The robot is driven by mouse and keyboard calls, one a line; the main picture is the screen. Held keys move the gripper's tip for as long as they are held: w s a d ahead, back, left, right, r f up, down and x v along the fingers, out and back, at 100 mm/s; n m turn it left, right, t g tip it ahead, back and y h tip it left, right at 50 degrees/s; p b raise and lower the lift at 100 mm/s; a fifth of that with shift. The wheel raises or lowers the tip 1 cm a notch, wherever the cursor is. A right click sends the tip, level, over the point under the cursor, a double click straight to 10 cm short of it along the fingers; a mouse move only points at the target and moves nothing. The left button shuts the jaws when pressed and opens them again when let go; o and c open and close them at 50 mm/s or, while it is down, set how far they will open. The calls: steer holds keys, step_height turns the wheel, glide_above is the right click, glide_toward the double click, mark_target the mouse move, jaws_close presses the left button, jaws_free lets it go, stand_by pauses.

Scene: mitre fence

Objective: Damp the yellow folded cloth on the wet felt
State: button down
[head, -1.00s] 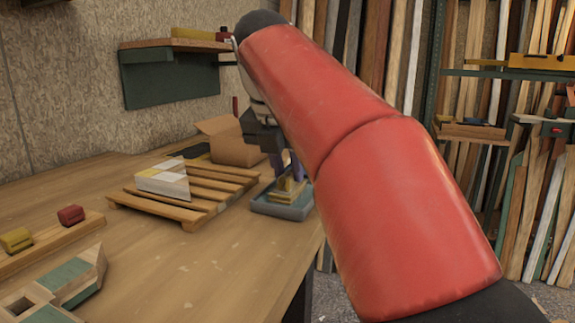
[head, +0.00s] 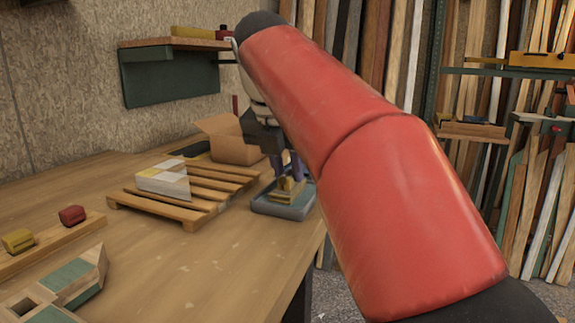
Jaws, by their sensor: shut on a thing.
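My gripper (head: 287,172) is at the far right edge of the bench, partly hidden by my red arm. It points down and is shut on the yellow folded cloth (head: 287,189). The cloth is low over the blue-grey tray (head: 283,211) that has the wet felt in it; the felt is mostly hidden by the cloth and the gripper. I cannot tell whether the cloth touches the felt.
A wooden pallet (head: 150,207) with a white and yellow block (head: 163,181) stands left of the tray. An open cardboard box (head: 228,140) is behind. A wooden strip with a yellow block (head: 18,240) and a red block (head: 72,215) lies front left. The bench middle is clear.

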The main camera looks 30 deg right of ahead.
step_height(320, 180, up, 2)
steer(key=p, duration=0.2)
steer(key=shift+r+p, duration=0.2)
steer(key=shift+p, duration=0.15)
steer(key=shift+r, duration=2)
